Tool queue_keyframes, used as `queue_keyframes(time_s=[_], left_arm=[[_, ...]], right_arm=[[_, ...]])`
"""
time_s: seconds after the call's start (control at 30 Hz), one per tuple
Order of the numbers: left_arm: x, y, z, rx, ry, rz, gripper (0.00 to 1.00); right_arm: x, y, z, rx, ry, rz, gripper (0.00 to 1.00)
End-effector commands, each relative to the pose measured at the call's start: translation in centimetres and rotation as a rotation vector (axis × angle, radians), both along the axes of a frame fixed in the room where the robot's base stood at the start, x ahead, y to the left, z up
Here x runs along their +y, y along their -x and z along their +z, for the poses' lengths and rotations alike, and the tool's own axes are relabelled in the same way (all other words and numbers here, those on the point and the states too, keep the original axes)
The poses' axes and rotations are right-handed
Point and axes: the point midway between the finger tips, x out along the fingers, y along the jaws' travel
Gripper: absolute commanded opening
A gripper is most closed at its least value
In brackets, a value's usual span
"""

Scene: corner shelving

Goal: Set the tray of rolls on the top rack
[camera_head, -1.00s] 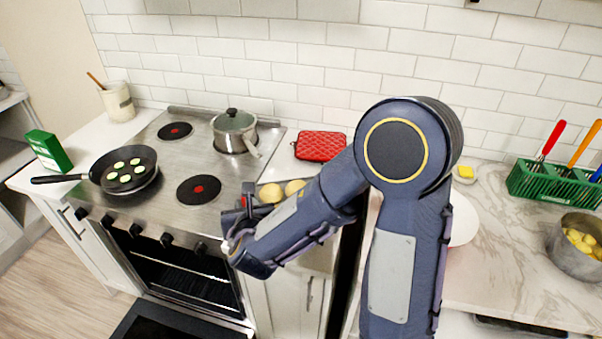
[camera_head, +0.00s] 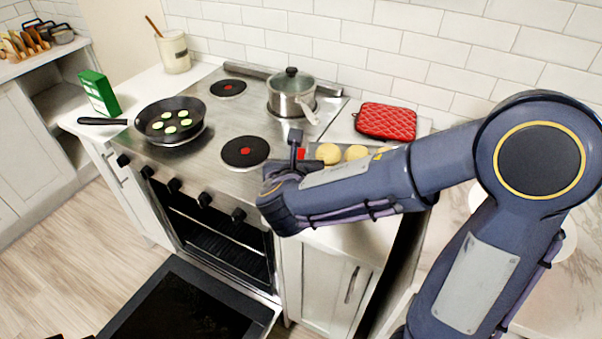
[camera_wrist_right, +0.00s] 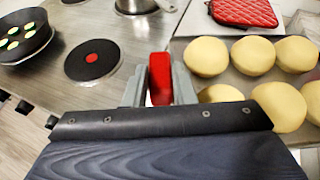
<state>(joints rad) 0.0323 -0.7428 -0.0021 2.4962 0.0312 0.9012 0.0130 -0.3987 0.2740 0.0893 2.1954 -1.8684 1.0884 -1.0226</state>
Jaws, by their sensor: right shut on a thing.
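The tray (camera_wrist_right: 241,80) lies on the counter right of the stove, with several round pale rolls (camera_wrist_right: 253,56) on it; in the head view, rolls (camera_head: 328,153) show behind my right forearm, which hides most of the tray. My right gripper (camera_head: 297,152) is at the tray's left side. In the wrist view, its fingers (camera_wrist_right: 160,82) are shut on a red grip (camera_wrist_right: 160,76) beside the rolls. The oven door (camera_head: 190,308) is down, and a dark wire rack (camera_head: 212,232) shows inside the oven.
A frying pan (camera_head: 170,115) with green slices and a lidded pot (camera_head: 291,94) stand on the stove (camera_head: 215,128). A red quilted pad (camera_head: 386,121) lies behind the tray. A green box (camera_head: 99,93) stands on the left counter. The floor left of the oven door is clear.

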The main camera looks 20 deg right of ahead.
Motion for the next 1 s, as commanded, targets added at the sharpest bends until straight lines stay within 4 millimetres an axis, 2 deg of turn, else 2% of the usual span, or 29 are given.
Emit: queue_keyframes(time_s=[0.03, 0.1, 0.3, 0.47, 0.63, 0.73, 1.0], left_arm=[[0.0, 0.0, -0.3, 0.000, 0.000, 0.000, 0.00], [0.0, 0.0, -0.4, 0.000, 0.000, 0.000, 0.00], [0.0, 0.0, -0.4, 0.000, 0.000, 0.000, 0.00], [0.0, 0.0, -0.5, 0.000, 0.000, 0.000, 0.00], [0.0, 0.0, -0.8, 0.000, 0.000, 0.000, 0.00], [0.0, 0.0, -0.9, 0.000, 0.000, 0.000, 0.00], [0.0, 0.0, -0.9, 0.000, 0.000, 0.000, 0.00]], right_arm=[[-0.3, -0.8, -1.4, 0.006, 0.006, -0.001, 0.00], [-0.6, -1.7, -2.6, 0.006, 0.005, -0.001, 0.00], [-1.0, -3.6, -4.7, 0.001, 0.004, -0.001, 0.00], [-1.3, -4.3, -5.6, 0.001, 0.004, -0.001, 0.00], [-1.3, -4.4, -8.1, 0.003, 0.004, 0.000, 0.00], [-1.2, -4.4, -8.7, 0.000, 0.004, 0.002, 0.00], [-1.2, -4.4, -8.7, -0.002, 0.003, 0.001, 0.00]])
